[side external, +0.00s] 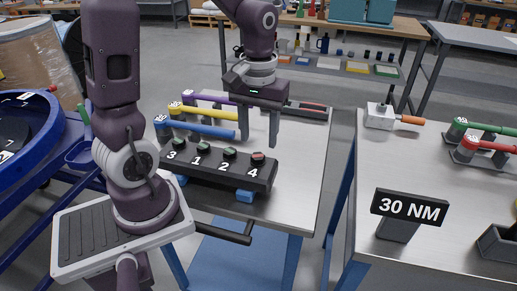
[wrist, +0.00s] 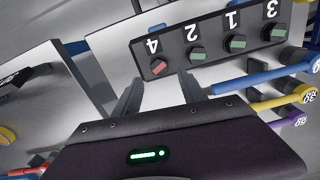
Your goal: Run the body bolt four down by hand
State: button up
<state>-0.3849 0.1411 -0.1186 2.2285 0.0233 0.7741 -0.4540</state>
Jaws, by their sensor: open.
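The black body block (side external: 215,172) lies on the metal bench, with white numbers 3, 1, 2, 4 on its front. Bolt four (side external: 258,157) has a red mark on its head and stands at the right end. In the wrist view, bolt four (wrist: 158,67) is at the left end, just beyond my fingers. The other bolts (side external: 204,147) have green marks. My gripper (side external: 259,141) is open and empty, pointing down above bolt four. The wrist view shows my gripper's fingers (wrist: 161,84) apart. I cannot tell the exact gap to the bolt head.
Blue (side external: 203,130), yellow (side external: 210,114) and purple (side external: 208,98) handled wrenches lie behind the block. A right-hand bench holds a 30 NM sign (side external: 408,207), a green wrench (side external: 485,126) and a red one (side external: 490,145). A blue drum (side external: 50,135) stands left.

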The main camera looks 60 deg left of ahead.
aim_at(259, 155)
notch_tip(259, 155, down, 5)
jog(key=shift+r, duration=0.1)
grip_shut()
jog(key=m, duration=0.5)
jog(key=shift+d, duration=0.1)
grip_release()
jog(key=shift+r, duration=0.1)
